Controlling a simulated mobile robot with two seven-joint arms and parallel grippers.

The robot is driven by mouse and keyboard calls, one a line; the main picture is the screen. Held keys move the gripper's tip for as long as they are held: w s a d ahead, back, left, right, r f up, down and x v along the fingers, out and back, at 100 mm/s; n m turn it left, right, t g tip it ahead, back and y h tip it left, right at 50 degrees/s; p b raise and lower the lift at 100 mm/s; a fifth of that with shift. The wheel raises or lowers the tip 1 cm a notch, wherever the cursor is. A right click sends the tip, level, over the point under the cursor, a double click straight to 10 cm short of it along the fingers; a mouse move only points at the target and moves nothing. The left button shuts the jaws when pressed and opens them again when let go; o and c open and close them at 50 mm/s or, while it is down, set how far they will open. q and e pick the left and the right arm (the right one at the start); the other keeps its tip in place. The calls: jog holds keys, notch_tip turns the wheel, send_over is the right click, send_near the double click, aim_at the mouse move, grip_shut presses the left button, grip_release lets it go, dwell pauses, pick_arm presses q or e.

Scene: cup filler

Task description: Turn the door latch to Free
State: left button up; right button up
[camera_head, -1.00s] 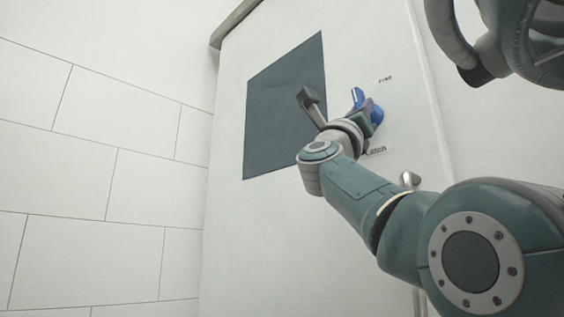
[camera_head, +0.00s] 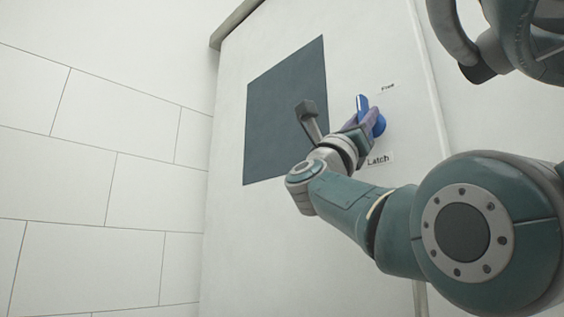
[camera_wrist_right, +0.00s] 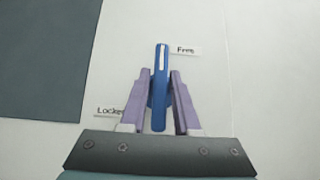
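The blue door latch (camera_head: 363,104) is on the pale door, with a white line along its lever. In the right wrist view the latch (camera_wrist_right: 161,60) points nearly straight up. The "Free" label (camera_wrist_right: 186,50) is just right of its upper end, and the "Locked" label (camera_wrist_right: 110,111) is lower left. My right gripper (camera_wrist_right: 161,76) has its two purple fingers closely on either side of the lever and appears shut on it. In the head view my right gripper (camera_head: 366,119) partly hides the latch's lower part. My left gripper is not in view.
A dark rectangular panel (camera_head: 283,105) is on the door left of the latch. A tiled wall (camera_head: 90,170) stands at left.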

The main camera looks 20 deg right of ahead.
jog(key=shift+o, duration=1.3)
jog(key=shift+a+f, duration=0.3)
jog(key=shift+f, duration=0.05)
jog(key=b+v, duration=0.2)
jog(key=v, duration=0.7)
jog(key=shift+b, duration=0.4)
